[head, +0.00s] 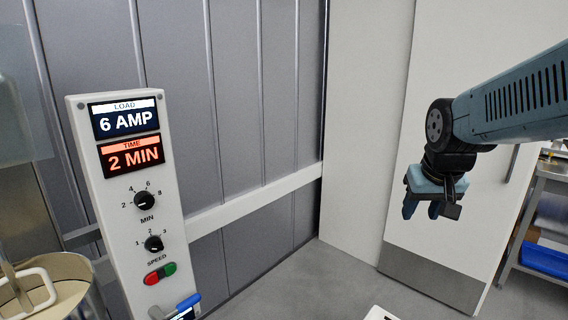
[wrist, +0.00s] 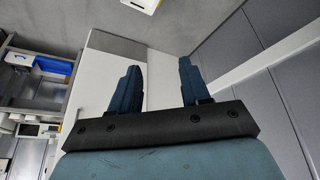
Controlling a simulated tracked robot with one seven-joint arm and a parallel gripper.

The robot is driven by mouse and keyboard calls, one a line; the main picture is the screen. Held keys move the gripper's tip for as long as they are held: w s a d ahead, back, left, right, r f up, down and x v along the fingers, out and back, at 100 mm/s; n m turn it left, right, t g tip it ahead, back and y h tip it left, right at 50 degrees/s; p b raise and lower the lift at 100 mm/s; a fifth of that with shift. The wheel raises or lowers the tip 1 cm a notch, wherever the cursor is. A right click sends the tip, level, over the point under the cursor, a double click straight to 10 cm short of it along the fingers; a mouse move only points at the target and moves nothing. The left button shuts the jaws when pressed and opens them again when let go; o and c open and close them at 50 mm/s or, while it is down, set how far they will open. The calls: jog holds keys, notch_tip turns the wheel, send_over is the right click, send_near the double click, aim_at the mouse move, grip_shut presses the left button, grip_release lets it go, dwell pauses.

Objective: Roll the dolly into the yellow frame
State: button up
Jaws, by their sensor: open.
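My gripper (head: 421,207) hangs at the right of the head view, fingers pointing down, in front of a pale wall panel. In the wrist view my gripper (wrist: 159,66) has its two blue fingers apart with nothing between them. I cannot make out the dolly or the yellow frame in either view. A small part of a white object (head: 380,314) shows at the bottom edge of the head view. A white object (wrist: 143,4) is also cut off at the top edge of the wrist view.
A white control panel (head: 132,240) with displays, two dials and red and green buttons stands at the left. A round container (head: 72,272) with a pale handle is at the lower left. Shelving with a blue bin (head: 547,260) is at the right. The grey floor (head: 290,285) between looks clear.

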jog(key=s+a+r+n+y, duration=0.1)
jog(key=s+a, duration=0.3)
jog(key=s, duration=0.4)
jog(key=shift+s+r+t, duration=0.2)
jog(key=shift+r+t, duration=0.1)
jog(key=shift+r, duration=0.55)
jog(key=shift+s+a, duration=0.1)
